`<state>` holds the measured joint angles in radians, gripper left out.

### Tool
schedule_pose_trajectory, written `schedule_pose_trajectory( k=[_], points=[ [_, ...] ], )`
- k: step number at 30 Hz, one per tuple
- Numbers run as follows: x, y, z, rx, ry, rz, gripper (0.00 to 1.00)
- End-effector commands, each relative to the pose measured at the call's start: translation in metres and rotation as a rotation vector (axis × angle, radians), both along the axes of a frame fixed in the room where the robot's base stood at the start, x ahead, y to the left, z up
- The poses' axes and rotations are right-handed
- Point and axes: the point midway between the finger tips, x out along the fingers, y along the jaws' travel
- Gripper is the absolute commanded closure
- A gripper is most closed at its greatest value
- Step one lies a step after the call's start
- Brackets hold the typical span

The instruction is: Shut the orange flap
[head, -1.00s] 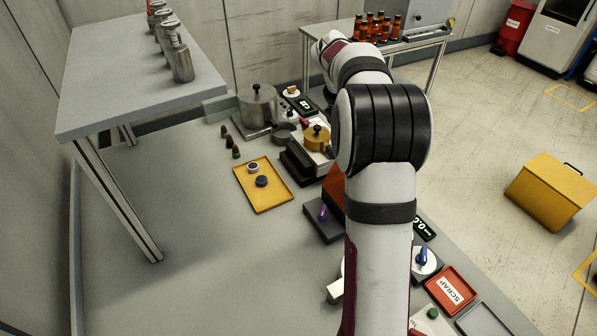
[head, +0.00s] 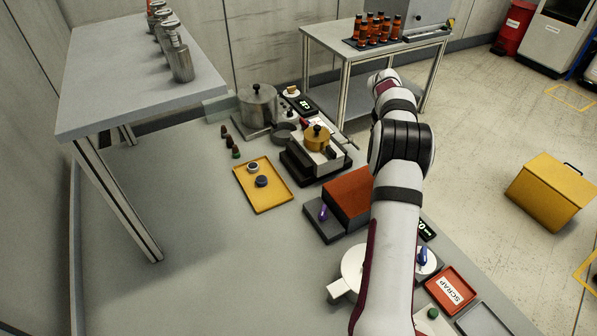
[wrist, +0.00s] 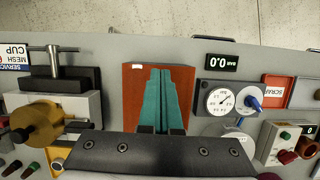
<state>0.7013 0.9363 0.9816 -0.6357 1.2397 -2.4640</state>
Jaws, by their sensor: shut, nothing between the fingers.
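The orange flap (head: 350,192) shows in the head view left of my arm, beside a dark base with a purple handle (head: 322,211). Its right side is hidden behind my arm. In the wrist view, the orange flap (wrist: 133,105) is a flat orange face with a small white label near its top left. I cannot tell its exact angle. My gripper (wrist: 161,72) has teal fingers closed together and empty, seen in front of the orange face. I cannot tell whether they touch it. The fingers do not show in the head view.
A gauge (wrist: 221,101) with a blue knob is right of the flap in the wrist view. A red scrap tray (head: 450,290) sits at front right.

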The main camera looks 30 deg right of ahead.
Motion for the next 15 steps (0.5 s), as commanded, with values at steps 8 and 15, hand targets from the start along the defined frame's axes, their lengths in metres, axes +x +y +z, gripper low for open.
schedule_pose_trajectory(
  k=[8, 15],
  points=[
    [0.0, -0.01, -0.023, 0.0, 0.001, 0.0, 1.0],
    [0.0, -0.013, -0.032, 0.0, 0.0, 0.0, 1.0]
  ],
)
